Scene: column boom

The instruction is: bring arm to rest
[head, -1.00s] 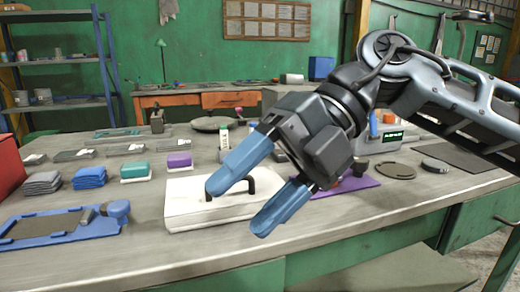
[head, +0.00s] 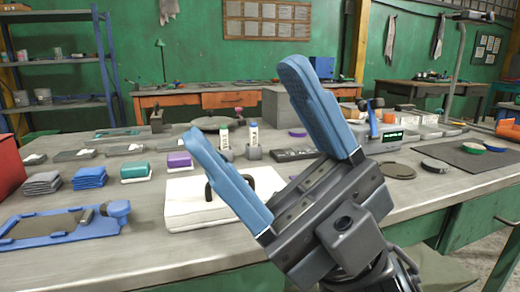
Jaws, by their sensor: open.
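My gripper (head: 258,118) is open and empty, with two blue fingers spread wide and pointing up and to the left. It is in the right half of the head view, in front of the workbench (head: 150,252), with its wrist low near the bench's front edge. The left finger covers part of a white box with a black handle (head: 188,205). The right finger and the palm hide part of the bench top behind them.
On the bench at left are a blue tray (head: 60,227), grey cloths (head: 43,183), blue cloths (head: 90,177), and green (head: 135,170) and purple (head: 179,160) blocks. Two bottles (head: 253,134) stand behind the gripper.

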